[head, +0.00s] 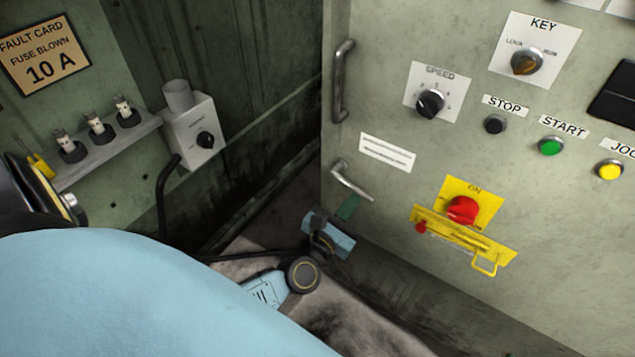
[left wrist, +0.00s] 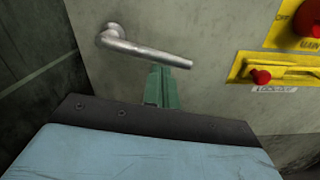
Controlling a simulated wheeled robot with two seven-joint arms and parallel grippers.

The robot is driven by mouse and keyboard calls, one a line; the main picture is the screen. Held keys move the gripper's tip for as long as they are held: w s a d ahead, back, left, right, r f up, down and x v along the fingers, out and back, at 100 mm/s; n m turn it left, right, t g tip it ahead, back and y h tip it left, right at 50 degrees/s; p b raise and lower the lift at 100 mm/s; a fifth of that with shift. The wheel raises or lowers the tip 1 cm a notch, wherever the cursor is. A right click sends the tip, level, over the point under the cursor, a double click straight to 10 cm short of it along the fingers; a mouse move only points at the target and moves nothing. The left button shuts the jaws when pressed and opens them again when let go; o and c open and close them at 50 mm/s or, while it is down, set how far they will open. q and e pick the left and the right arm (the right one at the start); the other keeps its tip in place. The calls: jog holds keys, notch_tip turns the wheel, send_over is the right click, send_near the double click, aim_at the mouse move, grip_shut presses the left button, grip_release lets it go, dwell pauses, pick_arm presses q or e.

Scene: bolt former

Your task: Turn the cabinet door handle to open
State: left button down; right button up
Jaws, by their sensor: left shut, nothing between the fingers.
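The cabinet door handle (head: 351,181) is a metal lever low on the left part of the grey-green cabinet door (head: 390,110). In the left wrist view the lever (left wrist: 145,45) runs from its pivot at upper left down slightly to the right. My left gripper (head: 348,207) has green fingers, shut and empty, just below the lever's free end. In the left wrist view the fingertips (left wrist: 160,72) meet the underside of the lever near its free end; I cannot tell whether they touch it. My right gripper is not in view.
A vertical grab handle (head: 342,80) is above the lever. A yellow lockout plate with a red knob (head: 462,209) is to the right. On the left wall are a shelf with fuses (head: 98,129) and a grey switch box (head: 196,132).

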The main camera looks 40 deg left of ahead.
pick_arm(q)
jog(key=shift+d+r+n, duration=0.2)
jog(key=shift+r+n, duration=0.25)
jog(key=shift+n, duration=0.3)
jog(key=shift+d+r+n, duration=0.15)
jog(key=shift+r+n, duration=0.25)
jog(key=shift+n, duration=0.35)
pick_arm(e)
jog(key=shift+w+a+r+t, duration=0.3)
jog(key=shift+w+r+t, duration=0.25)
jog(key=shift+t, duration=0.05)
pick_arm(q)
jog(key=s+f+b, duration=0.3)
jog(key=s+f, duration=0.1)
jog(key=s, duration=0.6)
jog(key=shift+s+d+f, duration=0.2)
jog(key=shift+s, duration=0.2)
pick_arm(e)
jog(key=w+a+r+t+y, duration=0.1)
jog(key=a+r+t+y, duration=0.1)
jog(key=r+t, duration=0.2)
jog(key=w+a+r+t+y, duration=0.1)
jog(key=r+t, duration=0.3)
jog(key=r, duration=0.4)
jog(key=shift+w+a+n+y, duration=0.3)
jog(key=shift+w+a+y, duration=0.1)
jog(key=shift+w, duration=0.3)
